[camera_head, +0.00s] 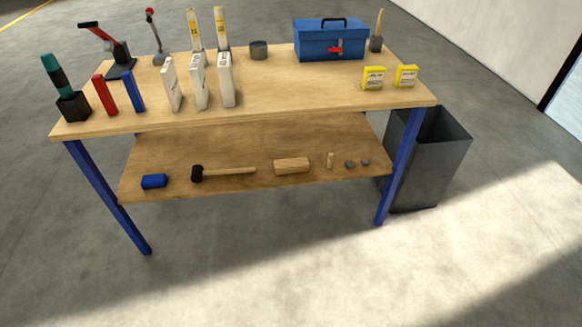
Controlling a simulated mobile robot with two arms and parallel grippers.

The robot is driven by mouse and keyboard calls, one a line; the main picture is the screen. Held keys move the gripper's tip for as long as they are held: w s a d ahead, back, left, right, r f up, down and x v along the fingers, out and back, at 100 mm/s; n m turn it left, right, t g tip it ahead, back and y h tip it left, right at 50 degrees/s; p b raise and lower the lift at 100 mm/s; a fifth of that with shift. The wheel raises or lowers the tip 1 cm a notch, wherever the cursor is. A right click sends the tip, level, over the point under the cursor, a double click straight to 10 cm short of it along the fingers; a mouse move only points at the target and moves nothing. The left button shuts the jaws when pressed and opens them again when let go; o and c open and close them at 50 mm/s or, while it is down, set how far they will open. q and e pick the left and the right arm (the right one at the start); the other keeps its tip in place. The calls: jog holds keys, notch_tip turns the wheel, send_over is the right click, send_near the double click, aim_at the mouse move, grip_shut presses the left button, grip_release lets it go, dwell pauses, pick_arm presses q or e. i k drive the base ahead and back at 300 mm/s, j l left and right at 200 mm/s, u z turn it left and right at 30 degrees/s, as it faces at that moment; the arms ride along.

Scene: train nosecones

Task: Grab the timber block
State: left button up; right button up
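The timber block (291,166) is a light wooden piece lying on its long side on the lower shelf (240,180) of the workbench, a little right of the shelf's middle. A black-headed mallet (225,172) lies to its left, and a small upright wooden peg (330,160) is to its right. Neither of my grippers shows in the head view.
The bench top (290,95) overhangs the shelf. Blue legs (108,200) stand at both front corners. A dark bin (430,155) is at the right. A blue block (153,181) and small grey pieces (351,164) share the shelf. The floor in front is clear.

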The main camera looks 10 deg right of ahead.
aim_at(286, 166)
jog(key=i+j, duration=0.25)
jog(key=i, duration=0.15)
jog(key=i+j, duration=0.2)
jog(key=i, duration=0.2)
jog(key=z, duration=0.05)
